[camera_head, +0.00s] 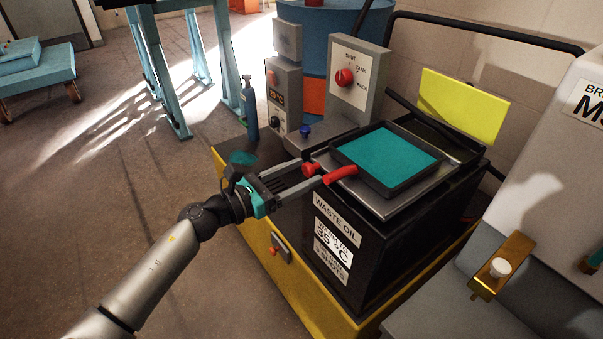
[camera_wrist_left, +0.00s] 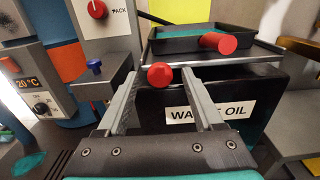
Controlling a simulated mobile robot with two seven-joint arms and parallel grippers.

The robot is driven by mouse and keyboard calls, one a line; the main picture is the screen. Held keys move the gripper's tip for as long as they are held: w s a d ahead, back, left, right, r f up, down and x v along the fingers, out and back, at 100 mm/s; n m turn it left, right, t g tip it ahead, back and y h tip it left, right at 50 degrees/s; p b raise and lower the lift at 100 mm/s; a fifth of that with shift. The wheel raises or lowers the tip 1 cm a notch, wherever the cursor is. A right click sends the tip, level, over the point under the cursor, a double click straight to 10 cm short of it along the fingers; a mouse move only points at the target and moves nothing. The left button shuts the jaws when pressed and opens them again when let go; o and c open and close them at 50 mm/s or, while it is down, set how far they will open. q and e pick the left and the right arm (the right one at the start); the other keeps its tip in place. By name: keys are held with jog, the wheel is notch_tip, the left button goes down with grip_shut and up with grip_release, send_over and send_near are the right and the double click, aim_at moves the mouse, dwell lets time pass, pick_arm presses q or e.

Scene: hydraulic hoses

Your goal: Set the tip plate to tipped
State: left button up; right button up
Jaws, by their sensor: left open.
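The tip plate (camera_head: 392,205) is a grey metal plate, lying about level on top of the black waste oil box (camera_head: 385,230). A dark tray (camera_head: 385,158) with a teal inside rests on it; a red cylindrical handle (camera_head: 341,175) sticks out from the tray. A red knob (camera_head: 310,169) at the plate's front edge also shows in the left wrist view (camera_wrist_left: 160,75). My left gripper (camera_head: 316,175) is open at the front edge, its fingertips on either side of the red knob. Contact cannot be told. My right gripper is out of view.
A grey panel with a red dial (camera_head: 345,77) stands behind the box, and a blue knob (camera_head: 305,131) sits to its left. A yellow-green panel (camera_head: 462,105) rises behind the tray. A brass bracket (camera_head: 503,265) is at right.

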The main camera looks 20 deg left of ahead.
pick_arm(q)
jog(key=shift+w+d, duration=0.15)
grip_shut()
dwell(0.6)
dwell(0.9)
